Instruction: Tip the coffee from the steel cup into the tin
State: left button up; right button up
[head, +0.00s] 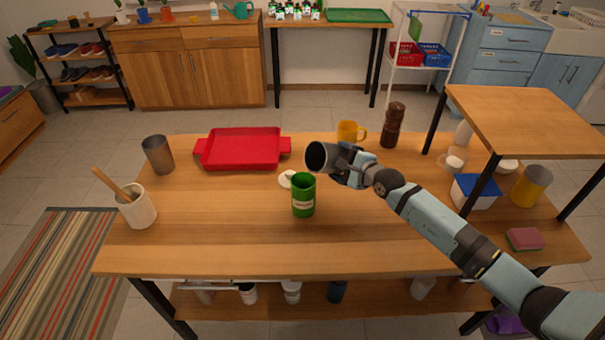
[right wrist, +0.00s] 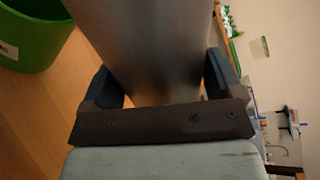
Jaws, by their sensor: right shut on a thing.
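My right gripper (head: 346,165) is shut on a grey steel cup (head: 331,150) and holds it in the air over the table. The cup is tilted well over, with its dark mouth facing left. I cannot make out coffee inside. A green tin (head: 303,197) with a pale label stands upright and open on the table, just below and left of the cup's mouth, apart from it. In the right wrist view the cup (right wrist: 150,40) sits between both fingers (right wrist: 162,85), and the tin (right wrist: 30,35) shows at upper left. My left gripper is not in view.
A white disc (head: 287,179) lies behind the tin. A red tray (head: 242,149), a second grey metal cup (head: 158,155) and a utensil crock (head: 137,208) stand to the left. A yellow mug (head: 348,132) and a brown grinder (head: 393,125) stand behind. The table's front is clear.

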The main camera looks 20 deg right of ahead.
jog(key=shift+w+d+r+p, duration=0.1)
jog(key=shift+d+r+p, duration=0.1)
jog(key=shift+p, duration=0.2)
jog(key=shift+a+r+n+p, duration=0.2)
jog(key=shift+n+p, duration=0.1)
jog(key=shift+p, duration=0.05)
jog(key=shift+d+h, duration=0.15)
jog(key=shift+h, duration=0.15)
